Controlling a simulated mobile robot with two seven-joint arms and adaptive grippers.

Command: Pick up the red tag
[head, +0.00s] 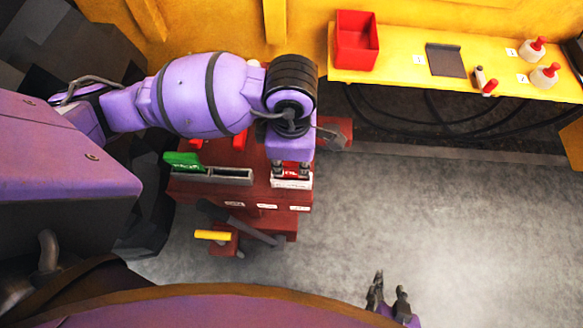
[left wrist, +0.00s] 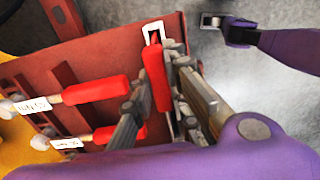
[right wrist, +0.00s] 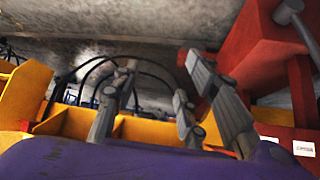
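The red tag (left wrist: 157,78) is a narrow red piece with a pale metal loop at its end, at the edge of the dark red stand (left wrist: 95,55). My left gripper (left wrist: 158,85) has one finger along each side of the tag, and the tag fills the gap between them. In the head view my left gripper (head: 291,169) points down over the stand's right end, with red between its fingertips and a white label below. The arm hides part of the stand. My right gripper (right wrist: 160,70) is open and empty; it also shows in the head view (head: 390,290) above the floor.
Red handles (left wrist: 95,90) with white labels lie beside the tag. A green piece (head: 184,161) and a yellow bar (head: 212,235) are at the stand's left. A yellow shelf (head: 400,72) at the back holds a red bin (head: 356,48) and bottles. The floor at right is clear.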

